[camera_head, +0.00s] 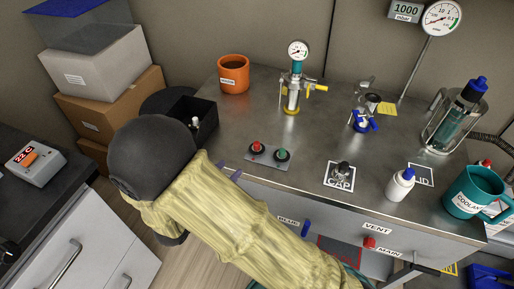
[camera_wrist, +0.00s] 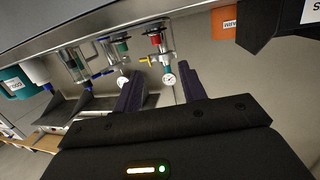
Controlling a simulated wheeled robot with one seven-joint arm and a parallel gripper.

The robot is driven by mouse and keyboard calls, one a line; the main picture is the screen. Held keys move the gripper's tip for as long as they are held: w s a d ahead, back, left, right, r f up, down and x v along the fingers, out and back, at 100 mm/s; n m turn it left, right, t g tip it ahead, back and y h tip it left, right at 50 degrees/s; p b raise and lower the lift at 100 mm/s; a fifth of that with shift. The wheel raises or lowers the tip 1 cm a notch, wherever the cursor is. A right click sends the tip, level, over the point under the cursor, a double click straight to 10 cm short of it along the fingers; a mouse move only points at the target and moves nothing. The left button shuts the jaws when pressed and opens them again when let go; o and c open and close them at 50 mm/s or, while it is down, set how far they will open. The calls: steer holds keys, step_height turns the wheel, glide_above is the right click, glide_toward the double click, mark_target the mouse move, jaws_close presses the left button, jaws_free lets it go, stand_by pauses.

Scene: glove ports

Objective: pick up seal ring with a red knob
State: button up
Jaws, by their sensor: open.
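A ring with a red knob (camera_head: 256,148) sits at the left of a small grey plate (camera_head: 268,161) near the front of the bench.
Behind the plate stand a gauge fitting (camera_head: 292,85) and an orange mug (camera_head: 233,73). A black open box (camera_head: 207,111) is at the bench's left. A dark knob on the CAP mark (camera_head: 340,177) and a white bottle (camera_head: 399,186) are to the right.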

mark_target(255, 146)
steer(key=b+x, duration=0.1)
steer(key=x, duration=0.8)
steer(key=shift+w+d, duration=0.25)
steer(key=shift+w, duration=0.05)
steer(key=shift+f, duration=0.1)
steer(key=shift+d+b+x, duration=0.15)
steer(key=shift+x, duration=1.15)
steer(key=shift+d+b+x, duration=0.15)
steer(key=shift+x, duration=1.2)
steer(key=shift+s, duration=0.2)
jaws_close()
